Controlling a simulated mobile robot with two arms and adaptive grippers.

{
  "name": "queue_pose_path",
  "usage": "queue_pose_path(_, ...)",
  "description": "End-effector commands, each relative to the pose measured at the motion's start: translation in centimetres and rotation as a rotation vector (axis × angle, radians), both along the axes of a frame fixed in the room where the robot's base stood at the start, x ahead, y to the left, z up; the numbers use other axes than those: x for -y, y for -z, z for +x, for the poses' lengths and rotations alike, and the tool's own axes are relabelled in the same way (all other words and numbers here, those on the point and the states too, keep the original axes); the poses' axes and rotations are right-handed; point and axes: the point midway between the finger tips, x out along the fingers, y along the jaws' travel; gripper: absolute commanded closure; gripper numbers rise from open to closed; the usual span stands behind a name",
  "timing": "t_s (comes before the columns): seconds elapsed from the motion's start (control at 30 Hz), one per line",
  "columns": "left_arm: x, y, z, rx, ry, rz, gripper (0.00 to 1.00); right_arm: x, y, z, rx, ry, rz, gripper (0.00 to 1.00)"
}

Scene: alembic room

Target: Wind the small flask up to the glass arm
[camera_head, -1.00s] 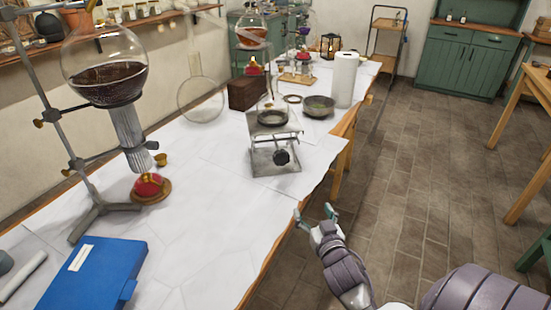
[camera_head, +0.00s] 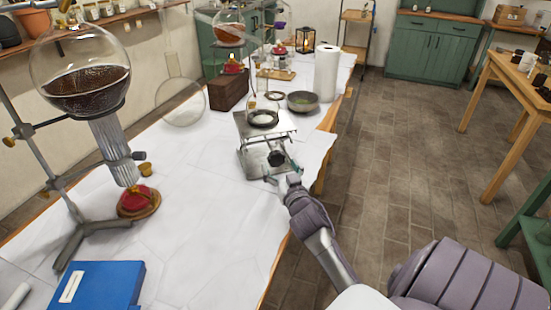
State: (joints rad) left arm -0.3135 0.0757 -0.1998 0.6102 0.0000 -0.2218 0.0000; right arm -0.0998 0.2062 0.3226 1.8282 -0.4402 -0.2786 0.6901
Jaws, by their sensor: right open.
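The small flask (camera_head: 263,117) is clear glass and sits upright on the top plate of a metal lab jack (camera_head: 252,155). The jack has a dark round knob (camera_head: 276,158) on its near side. A thin glass tube, likely the glass arm, seems to come down near the flask's neck; I cannot tell whether they touch. My right gripper (camera_head: 280,180) is open and empty, just in front of and below the knob. I cannot tell whether its fingertips touch it. My left gripper is not in view.
A large flask of dark liquid (camera_head: 85,90) on a stand and a red burner (camera_head: 138,201) are at left. A blue book (camera_head: 97,286) lies at the near left. A dark bowl (camera_head: 302,101) and paper roll (camera_head: 326,75) stand behind the jack.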

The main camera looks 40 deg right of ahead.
Motion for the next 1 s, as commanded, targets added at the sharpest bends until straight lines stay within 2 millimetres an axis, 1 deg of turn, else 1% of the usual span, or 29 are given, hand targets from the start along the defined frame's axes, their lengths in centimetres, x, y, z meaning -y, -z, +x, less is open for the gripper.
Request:
queue_pose_path(0.03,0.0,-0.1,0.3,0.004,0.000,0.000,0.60,0.4,-0.1,1.0,0.002,0.000,-0.001,0.20)
queue_pose_path(0.1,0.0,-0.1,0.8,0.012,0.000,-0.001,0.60,0.9,-0.1,1.9,0.001,0.000,0.000,0.20)
queue_pose_path(0.2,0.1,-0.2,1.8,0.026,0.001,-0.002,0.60,1.4,0.0,3.0,0.000,0.000,0.000,0.20)
queue_pose_path(0.3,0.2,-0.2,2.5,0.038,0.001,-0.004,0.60,1.7,0.0,3.6,0.000,0.000,0.001,0.20)
queue_pose_path(0.47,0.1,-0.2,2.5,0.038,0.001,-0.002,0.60,1.8,0.1,3.9,-0.001,0.000,0.000,0.20)
queue_pose_path(0.63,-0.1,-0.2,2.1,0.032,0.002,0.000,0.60,1.8,0.1,3.9,-0.001,0.000,0.000,0.20)
queue_pose_path(0.67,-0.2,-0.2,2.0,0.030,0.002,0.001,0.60,1.8,0.1,3.9,-0.001,0.000,0.000,0.24)
queue_pose_path(0.8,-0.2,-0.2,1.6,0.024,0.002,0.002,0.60,1.8,0.1,3.9,-0.001,0.000,0.000,0.47)
queue_pose_path(0.87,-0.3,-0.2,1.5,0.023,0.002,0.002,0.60,1.8,0.1,3.9,-0.001,0.000,0.000,0.57)
queue_pose_path(1.0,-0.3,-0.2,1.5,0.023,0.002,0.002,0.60,1.8,0.1,3.9,0.000,0.000,0.001,0.80)
